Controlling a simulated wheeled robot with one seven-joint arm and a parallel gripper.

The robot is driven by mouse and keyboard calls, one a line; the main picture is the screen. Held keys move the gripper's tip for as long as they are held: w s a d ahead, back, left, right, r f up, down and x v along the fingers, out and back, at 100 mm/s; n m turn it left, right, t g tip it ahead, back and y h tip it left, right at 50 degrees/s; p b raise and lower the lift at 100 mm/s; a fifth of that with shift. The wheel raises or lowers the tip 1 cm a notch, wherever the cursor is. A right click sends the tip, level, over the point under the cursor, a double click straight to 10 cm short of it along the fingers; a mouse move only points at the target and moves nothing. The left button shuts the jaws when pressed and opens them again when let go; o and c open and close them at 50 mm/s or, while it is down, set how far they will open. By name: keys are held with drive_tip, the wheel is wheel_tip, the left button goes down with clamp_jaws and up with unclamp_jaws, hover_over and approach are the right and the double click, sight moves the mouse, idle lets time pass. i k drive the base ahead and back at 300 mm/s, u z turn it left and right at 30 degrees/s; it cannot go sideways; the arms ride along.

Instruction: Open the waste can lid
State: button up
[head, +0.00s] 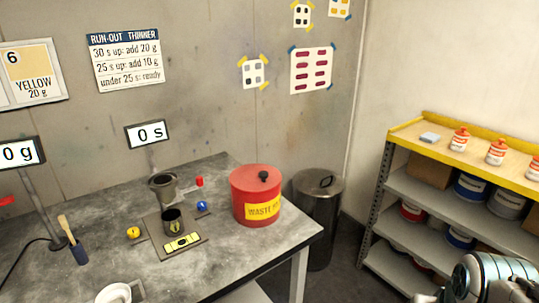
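The red waste can (256,200) stands upright on the right end of the grey table in the head view, with a yellow label reading "WASTE". Its red lid is on top and looks closed, with a black knob (263,175) on it. Part of my arm shows at the bottom right corner, well to the right of the can and apart from it. My gripper's fingers are not in view, so their state does not show.
A dark metal bin (318,225) stands on the floor just right of the table (225,270). A dark cup on a stand (172,220), a brush (73,240) and a white bowl (114,293) are left of the can. A yellow-topped shelf (490,165) holds bottles and tins at right.

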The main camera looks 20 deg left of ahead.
sight(252, 179)
drive_tip(key=u, duration=0.8)
drive_tip(key=i, duration=0.95)
drive_tip(key=u, duration=1)
